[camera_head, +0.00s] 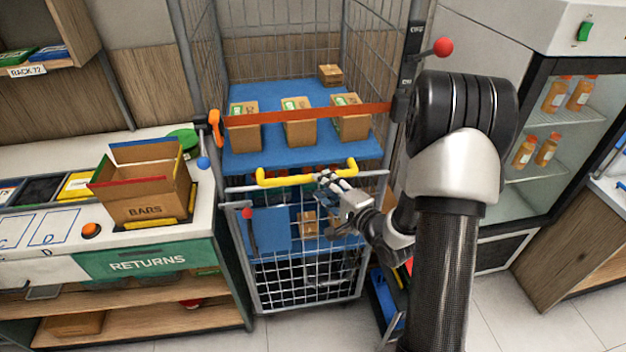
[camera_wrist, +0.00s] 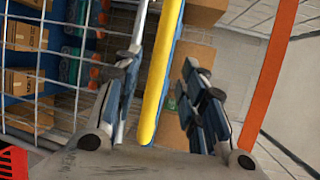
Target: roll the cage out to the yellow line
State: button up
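The roll cage (camera_head: 303,283) is a grey wire cage with blue shelves, boxes and a mesh lower front gate. A yellow handle (camera_head: 300,179) runs across its front. An orange strap (camera_head: 300,116) spans the cage above the handle. My gripper (camera_head: 334,183) is at the right part of the handle. In the wrist view, the yellow handle (camera_wrist: 163,75) runs between the fingers of my gripper (camera_wrist: 163,55), with gaps on both sides. The fingers are apart. I see no yellow line on the visible floor.
A returns counter (camera_head: 150,262) with an open carton (camera_head: 148,196) stands close on the cage's left. A glass-door fridge (camera_head: 535,150) with orange bottles stands to the right. Tiled floor (camera_head: 330,330) shows in front of the cage. A small red ball knob (camera_head: 443,47) is at upper right.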

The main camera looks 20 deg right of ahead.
send_near(297, 162)
jog(key=w+f, duration=0.3)
jog(key=shift+w+d+b, duration=0.15)
jog(key=shift+b, duration=0.2)
jog(key=shift+c, duration=0.2)
grip_shut()
dwell(0.3)
